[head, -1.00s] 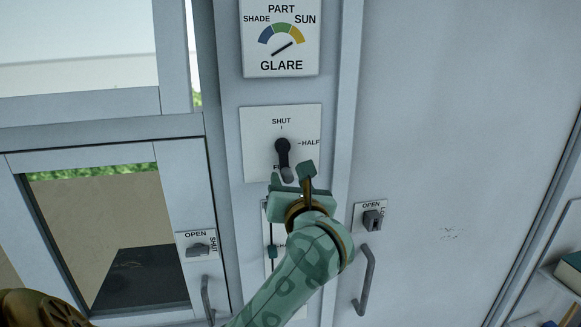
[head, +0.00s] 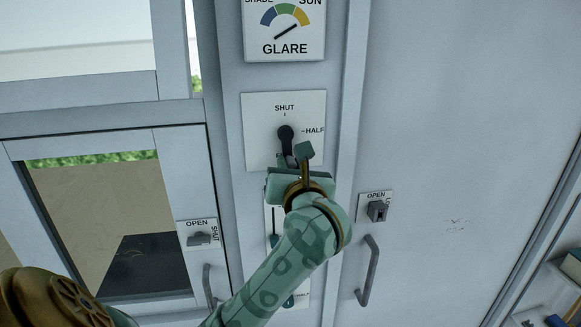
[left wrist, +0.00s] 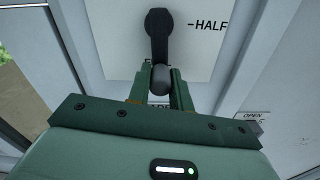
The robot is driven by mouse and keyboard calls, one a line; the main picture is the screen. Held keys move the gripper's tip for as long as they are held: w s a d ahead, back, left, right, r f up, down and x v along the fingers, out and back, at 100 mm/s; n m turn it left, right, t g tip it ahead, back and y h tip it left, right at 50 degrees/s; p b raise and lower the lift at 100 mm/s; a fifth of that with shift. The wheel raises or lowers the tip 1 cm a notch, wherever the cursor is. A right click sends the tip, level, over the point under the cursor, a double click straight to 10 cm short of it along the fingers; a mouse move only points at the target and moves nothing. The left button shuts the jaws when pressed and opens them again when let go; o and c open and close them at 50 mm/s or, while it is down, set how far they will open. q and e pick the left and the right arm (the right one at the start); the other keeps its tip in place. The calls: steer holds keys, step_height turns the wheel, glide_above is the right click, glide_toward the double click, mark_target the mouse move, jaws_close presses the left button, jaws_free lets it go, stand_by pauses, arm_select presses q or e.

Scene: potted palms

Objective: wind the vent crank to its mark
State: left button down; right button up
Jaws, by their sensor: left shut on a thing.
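The vent crank (head: 286,135) is a dark lever on a white plate (head: 262,152) marked SHUT at the top and HALF at the right. Its arm points down, toward a lower label that is mostly hidden. My left gripper (head: 297,157) reaches up from below and is shut on the crank's lower end. In the left wrist view, the crank (left wrist: 158,38) hangs down and its rounded knob sits between the green fingers of my left gripper (left wrist: 160,86). My right gripper is not in view.
A GLARE dial (head: 285,28) is above, its needle toward the yellow SUN side. A slider plate behind my arm is partly hidden. OPEN/SHUT latches (head: 201,238) and (head: 376,210) flank it, with door handles (head: 369,270) below. Shelves stand at far right.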

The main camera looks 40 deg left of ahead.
arm_select(q)
steer(key=shift+w+d+f+n+b, duration=0.1)
steer(key=shift+w+n+b, duration=0.05)
steer(key=shift+n+b, duration=0.3)
steer(key=w+d+r+n+b, duration=0.1)
steer(key=n+b, duration=0.3)
steer(key=b, duration=0.1)
steer(key=w+d+r+n+b, duration=0.1)
steer(key=n+b, duration=0.3)
steer(key=n, duration=0.1)
steer(key=w+r+n+b, duration=0.1)
steer(key=n+b, duration=0.3)
steer(key=b, duration=0.1)
steer(key=shift+w+d+r+n+b, duration=0.25)
steer(key=shift+d+r+b, duration=0.05)
steer(key=shift+d+r, duration=0.1)
steer(key=shift+r+n+b, duration=0.65)
steer(key=shift+n+b, duration=0.3)
steer(key=shift+n, duration=0.35)
steer(key=shift+r, duration=0.1)
steer(key=c, duration=1.3)
jaws_free()
steer(key=shift+w, duration=0.1)
steer(key=shift+o, duration=0.2)
